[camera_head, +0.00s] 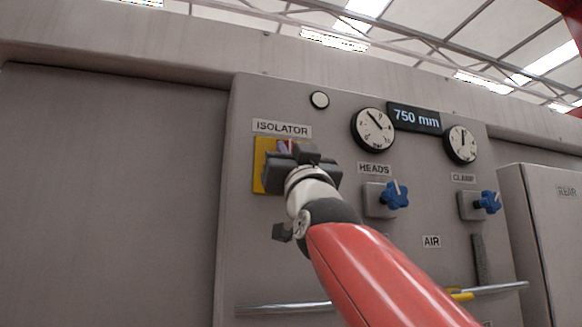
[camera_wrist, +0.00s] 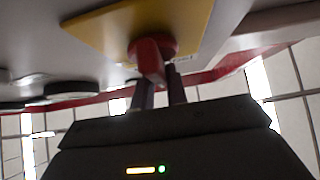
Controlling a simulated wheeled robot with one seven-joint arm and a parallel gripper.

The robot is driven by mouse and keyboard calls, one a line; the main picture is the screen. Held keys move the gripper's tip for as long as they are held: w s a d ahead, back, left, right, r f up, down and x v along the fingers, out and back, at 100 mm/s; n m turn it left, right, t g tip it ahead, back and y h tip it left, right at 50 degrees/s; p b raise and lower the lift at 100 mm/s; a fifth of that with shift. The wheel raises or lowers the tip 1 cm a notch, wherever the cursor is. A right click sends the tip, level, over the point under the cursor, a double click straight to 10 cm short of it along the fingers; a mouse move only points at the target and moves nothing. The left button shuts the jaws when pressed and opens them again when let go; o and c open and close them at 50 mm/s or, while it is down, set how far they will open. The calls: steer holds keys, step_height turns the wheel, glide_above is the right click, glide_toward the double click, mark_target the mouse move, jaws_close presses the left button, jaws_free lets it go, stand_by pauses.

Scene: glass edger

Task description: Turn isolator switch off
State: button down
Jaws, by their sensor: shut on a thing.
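The isolator switch has a yellow backing plate (camera_head: 261,165) below the ISOLATOR label, on the grey machine panel. In the wrist view its red handle (camera_wrist: 152,58) stands out from the yellow plate (camera_wrist: 190,20). My gripper (camera_wrist: 161,90) has its two dark fingers at the handle, shut on it. In the head view my gripper (camera_head: 284,150) covers most of the switch, so the handle's angle there is hidden.
To the right are a blue HEADS knob (camera_head: 394,195), a blue CLAMP knob (camera_head: 488,202), two dials, and a 750 mm display (camera_head: 415,118). A metal rail (camera_head: 285,308) runs low across the panel. A grey box (camera_head: 545,240) juts out at the right.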

steer(key=shift+n, duration=0.3)
steer(key=c, duration=1.4)
jaws_free()
steer(key=shift+f, duration=0.1)
steer(key=b+v, duration=0.4)
steer(key=v, duration=0.3)
steer(key=shift+s+f, duration=0.15)
steer(key=shift+s, duration=0.15)
steer(key=shift+d, duration=0.1)
